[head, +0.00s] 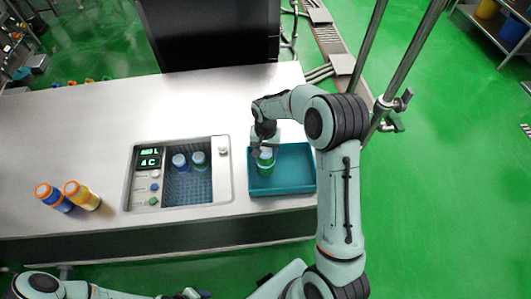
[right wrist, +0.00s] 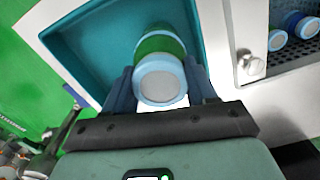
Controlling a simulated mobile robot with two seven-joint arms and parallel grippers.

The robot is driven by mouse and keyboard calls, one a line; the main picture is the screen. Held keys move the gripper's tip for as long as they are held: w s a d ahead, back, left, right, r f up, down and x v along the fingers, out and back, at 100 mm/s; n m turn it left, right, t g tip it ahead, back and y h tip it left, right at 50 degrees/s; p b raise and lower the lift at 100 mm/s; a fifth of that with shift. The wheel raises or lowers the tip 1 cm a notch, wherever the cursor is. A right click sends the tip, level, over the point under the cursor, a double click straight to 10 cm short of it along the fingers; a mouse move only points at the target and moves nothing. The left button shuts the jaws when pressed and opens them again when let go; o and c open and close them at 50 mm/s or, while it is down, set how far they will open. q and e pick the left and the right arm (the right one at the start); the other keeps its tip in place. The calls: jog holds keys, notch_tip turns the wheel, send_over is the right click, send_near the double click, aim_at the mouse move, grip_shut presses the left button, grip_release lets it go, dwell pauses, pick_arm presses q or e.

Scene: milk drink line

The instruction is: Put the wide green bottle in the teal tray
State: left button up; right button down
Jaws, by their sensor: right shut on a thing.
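The wide green bottle (head: 266,163) has a pale blue cap and stands roughly upright within the left part of the teal tray (head: 297,165). In the right wrist view the bottle (right wrist: 160,43) shows cap first, with the tray (right wrist: 92,45) behind it. My right gripper (head: 264,149) is shut on the bottle near its cap, with one finger on each side in the right wrist view (right wrist: 160,82). I cannot tell whether the bottle's base touches the tray floor. My left gripper (head: 190,294) is only partly visible at the bottom edge, its jaws unclear.
Two orange-capped bottles (head: 68,195) stand farther left. The grey counter (head: 90,130) is clear behind them.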

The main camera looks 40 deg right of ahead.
jog(key=shift+f, duration=0.9)
jog(key=shift+f, duration=0.2)
jog(key=shift+c, duration=1.7)
grip_release()
jog(key=shift+r, duration=0.1)
notch_tip(320, 180, up, 12)
jog(key=shift+d+r+p, duration=0.1)
jog(key=shift+p, duration=0.2)
